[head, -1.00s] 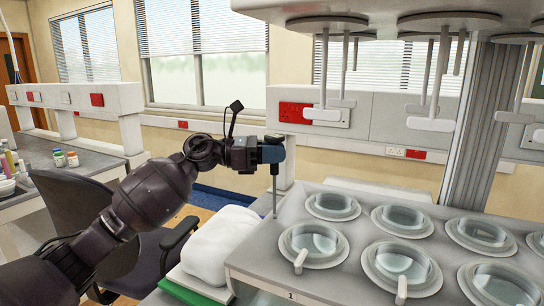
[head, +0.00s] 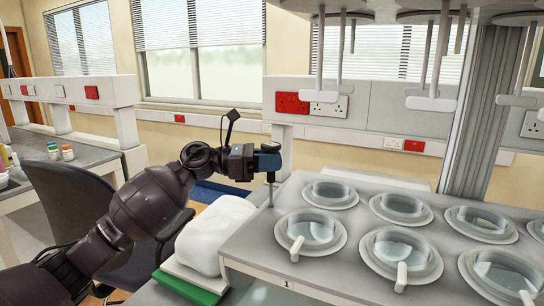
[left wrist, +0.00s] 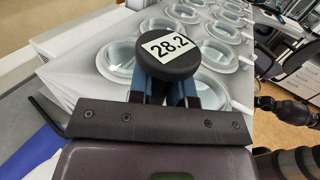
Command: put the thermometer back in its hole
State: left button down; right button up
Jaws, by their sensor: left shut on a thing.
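My left gripper (head: 268,158) is shut on the thermometer (head: 270,190). In the head view its thin stem hangs upright below the fingers. The stem's lower end meets the back left part of the tablet bath's top (head: 258,222). I cannot tell whether the tip is in the hole; the hole itself does not show. In the left wrist view the thermometer's round black head (left wrist: 170,58) reads 28.2 and sits above the blue fingers. It hides what is beneath it. My right gripper cannot be made out clearly.
Several glass vessels (head: 309,231) sit in the bath's top, with paddles (head: 325,108) hanging above. A white bundle (head: 214,235) on a green board (head: 186,288) lies left of the bath, under my left arm. A dark chair (head: 75,215) stands farther left.

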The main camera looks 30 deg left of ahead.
aim_at(271, 181)
pick_arm(q)
jog(key=shift+f+b, duration=0.35)
jog(key=shift+f, duration=0.3)
jog(key=shift+f+b, duration=0.4)
jog(key=shift+f, duration=0.75)
jog(key=shift+f+b, duration=0.65)
jog(key=shift+f, duration=0.05)
jog(key=shift+f+b, duration=0.3)
jog(key=shift+f, duration=0.25)
pick_arm(e)
jog(key=shift+a+f, duration=0.1)
jog(key=shift+f, duration=1.25)
pick_arm(q)
jog(key=c, duration=1)
grip_release()
pick_arm(e)
jog(key=shift+w, duration=0.1)
pick_arm(q)
jog(key=shift+o, duration=0.2)
pick_arm(e)
jog(key=shift+a, duration=0.1)
